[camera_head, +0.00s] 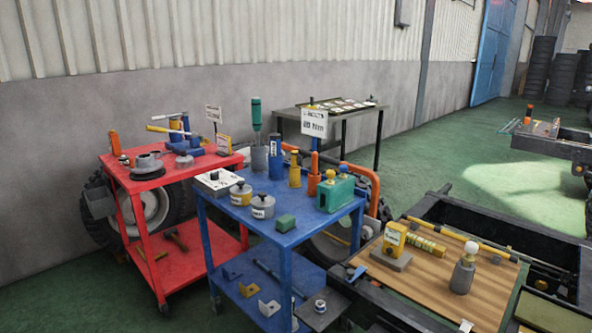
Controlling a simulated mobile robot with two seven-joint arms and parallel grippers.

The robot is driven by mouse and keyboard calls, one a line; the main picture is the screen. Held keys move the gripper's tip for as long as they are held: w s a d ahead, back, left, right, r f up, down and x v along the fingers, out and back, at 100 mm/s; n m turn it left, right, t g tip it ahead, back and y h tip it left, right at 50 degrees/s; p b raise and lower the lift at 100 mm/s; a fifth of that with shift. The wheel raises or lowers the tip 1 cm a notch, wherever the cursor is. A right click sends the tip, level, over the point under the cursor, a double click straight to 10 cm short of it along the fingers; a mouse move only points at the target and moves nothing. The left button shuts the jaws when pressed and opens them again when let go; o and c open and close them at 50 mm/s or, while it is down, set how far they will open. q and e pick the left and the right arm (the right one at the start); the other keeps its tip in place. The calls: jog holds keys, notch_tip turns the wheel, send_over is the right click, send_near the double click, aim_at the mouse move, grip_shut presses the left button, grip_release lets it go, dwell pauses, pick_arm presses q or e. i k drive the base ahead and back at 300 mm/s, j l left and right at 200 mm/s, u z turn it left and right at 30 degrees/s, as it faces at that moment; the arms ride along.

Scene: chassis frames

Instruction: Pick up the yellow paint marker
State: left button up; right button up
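I cannot tell for sure which thing is the yellow paint marker. A yellow cylinder (294,175) stands upright on the blue cart, between a blue cylinder (275,160) and an orange one (313,180). A yellow banded tube (426,245) lies on the brown board at the right, beside a yellow block on a grey base (394,238). Neither of my grippers is in view.
The blue cart (290,238) also holds grey tins, a green case (335,195) and a small green block. A red cart (185,178) with tools stands left. The brown board (425,285) rests on a dark chassis.

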aim_at(294, 154)
jog(key=i+j, duration=0.5)
jog(key=j, duration=0.15)
jog(key=i+j, duration=0.55)
jog(key=i+j+z, duration=0.1)
jog(key=i+j, duration=0.4)
jog(key=j, duration=0.2)
